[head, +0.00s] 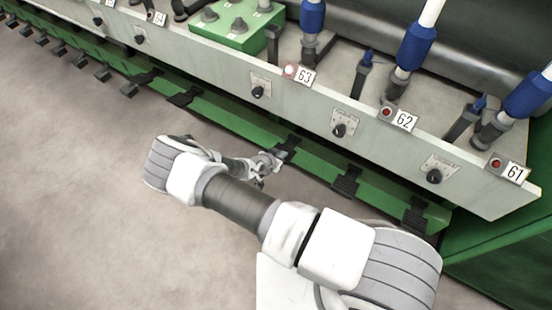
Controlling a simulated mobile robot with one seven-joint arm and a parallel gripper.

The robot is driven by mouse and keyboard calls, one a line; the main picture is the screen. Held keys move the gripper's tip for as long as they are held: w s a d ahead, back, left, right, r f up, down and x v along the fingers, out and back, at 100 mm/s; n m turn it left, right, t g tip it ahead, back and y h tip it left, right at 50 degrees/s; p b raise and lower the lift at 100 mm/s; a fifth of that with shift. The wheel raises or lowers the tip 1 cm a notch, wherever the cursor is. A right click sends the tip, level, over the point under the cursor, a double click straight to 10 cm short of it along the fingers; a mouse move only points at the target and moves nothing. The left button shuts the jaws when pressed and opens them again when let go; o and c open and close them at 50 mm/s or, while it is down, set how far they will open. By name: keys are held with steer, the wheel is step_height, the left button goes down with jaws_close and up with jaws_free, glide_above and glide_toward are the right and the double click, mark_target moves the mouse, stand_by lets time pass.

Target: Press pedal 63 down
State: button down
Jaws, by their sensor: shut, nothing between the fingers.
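The label 63 (305,75) is on the grey front panel, beside a pale, bright lamp (290,70). Black pedals stick out from the green rail along the floor. The one that seems to belong to 63 (286,150) is third from the right end. My gripper (270,161) is shut and empty, low down at that pedal's front edge. The gripper partly covers the pedal, and I cannot tell whether they touch or whether the pedal is down.
The pedals lined up with label 62 (405,118) and label 61 (515,171) are to the right: one pedal (346,181) and another pedal (416,214). Black knobs are on the panel above. The floor (80,190) at left is clear.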

steer(key=shift+f, duration=2.2)
steer(key=s+a+r, duration=0.3)
steer(key=s+a, duration=0.1)
steer(key=s, duration=0.2)
steer(key=shift+s+r, duration=0.15)
steer(key=shift+r, duration=0.1)
